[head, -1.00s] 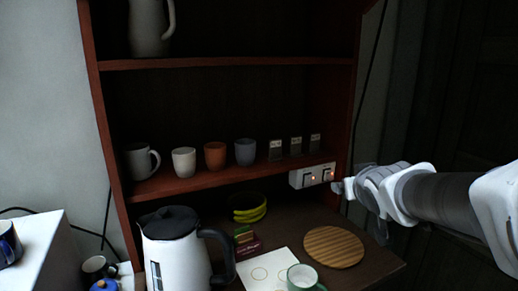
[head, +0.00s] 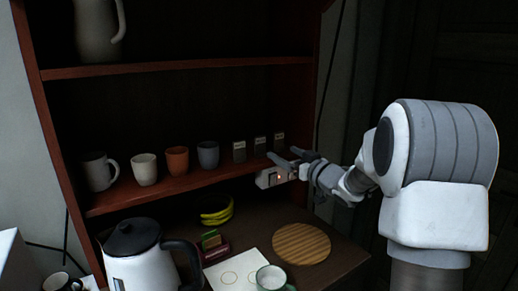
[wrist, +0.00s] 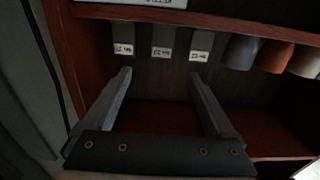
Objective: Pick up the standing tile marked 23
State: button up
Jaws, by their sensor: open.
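Three dark standing tiles with small white labels stand in a row on the middle shelf: the left one (head: 239,152), the middle one (head: 260,147) and the right one (head: 279,143). In the wrist view, which is upside down, the same three show as an outer tile (wrist: 123,40), a middle tile (wrist: 162,40) and a tile beside the cups (wrist: 199,43). The label writing is too small to read surely, so I cannot tell which is 23. My gripper (head: 284,157) is open and empty at the shelf's front edge. In the wrist view its fingertips (wrist: 161,76) straddle the middle tile's line, apart from it.
A grey cup (head: 208,154), orange cup (head: 177,160), white cup (head: 144,169) and grey mug (head: 99,172) stand left of the tiles. A kettle (head: 140,262) and round board (head: 301,243) are lower down.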

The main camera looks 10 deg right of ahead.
aim_at(260, 144)
jog(key=p+x, duration=0.1)
jog(key=x, duration=0.7)
jog(key=w, duration=0.1)
jog(key=w+a, duration=0.1)
jog(key=w+a+f+p, duration=0.1)
jog(key=w, duration=0.1)
jog(key=shift+a+f, duration=0.1)
jog(key=shift+w+a, duration=0.15)
jog(key=shift+w, duration=0.4)
jog(key=shift+c, duration=0.3)
grip_shut()
